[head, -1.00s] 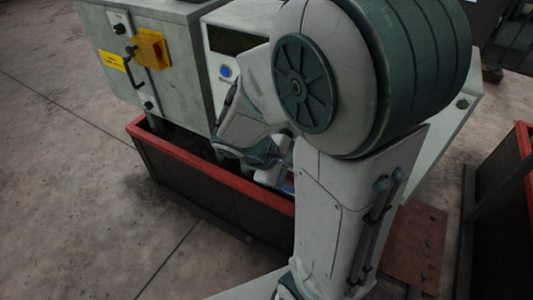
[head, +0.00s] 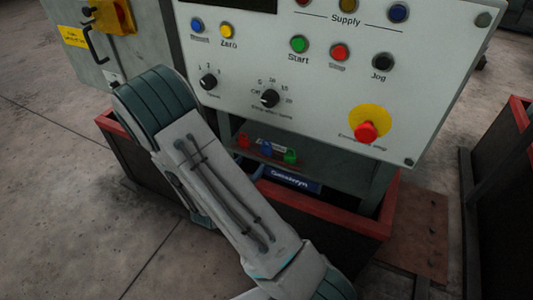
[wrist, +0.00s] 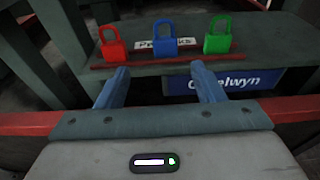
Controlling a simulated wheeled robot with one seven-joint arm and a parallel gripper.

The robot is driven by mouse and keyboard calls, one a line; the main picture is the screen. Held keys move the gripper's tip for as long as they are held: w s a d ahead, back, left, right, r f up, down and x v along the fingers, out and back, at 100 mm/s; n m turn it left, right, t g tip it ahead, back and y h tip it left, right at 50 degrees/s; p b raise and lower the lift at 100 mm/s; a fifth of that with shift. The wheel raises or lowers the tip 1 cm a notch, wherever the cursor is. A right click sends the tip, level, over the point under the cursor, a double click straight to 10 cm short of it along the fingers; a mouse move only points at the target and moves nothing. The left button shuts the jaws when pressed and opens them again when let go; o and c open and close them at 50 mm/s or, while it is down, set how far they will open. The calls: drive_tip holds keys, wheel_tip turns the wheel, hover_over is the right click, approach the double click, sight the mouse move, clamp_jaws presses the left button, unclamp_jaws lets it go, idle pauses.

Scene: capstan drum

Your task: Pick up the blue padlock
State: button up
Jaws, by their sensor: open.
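The blue padlock (wrist: 165,42) stands upright on a shelf between a red padlock (wrist: 113,46) on its left and a green padlock (wrist: 217,42) on its right. In the head view the blue padlock (head: 266,149) is small, under the control panel. My gripper (wrist: 160,67) is open and empty in the wrist view. Its two bluish fingers point at the shelf, one on each side of the blue padlock's line, with the padlock beyond the tips.
A white label (wrist: 150,45), partly covered, lies behind the padlocks. A dark red strip (wrist: 140,64) runs along the shelf front. A blue nameplate (head: 290,180) hangs below. The panel with an emergency stop (head: 366,131) is above; a red-rimmed bin wall (head: 345,216) is in front.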

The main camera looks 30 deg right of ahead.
sight(265, 150)
drive_tip(key=b+x, duration=0.1)
drive_tip(key=x, duration=0.5)
drive_tip(key=shift+d, duration=0.2)
drive_tip(key=b+x, duration=0.1)
drive_tip(key=x, duration=0.1)
drive_tip(key=b+x, duration=0.1)
drive_tip(key=x, duration=0.2)
drive_tip(key=shift+s+d, duration=0.2)
drive_tip(key=shift+d, duration=0.1)
drive_tip(key=c, duration=1.1)
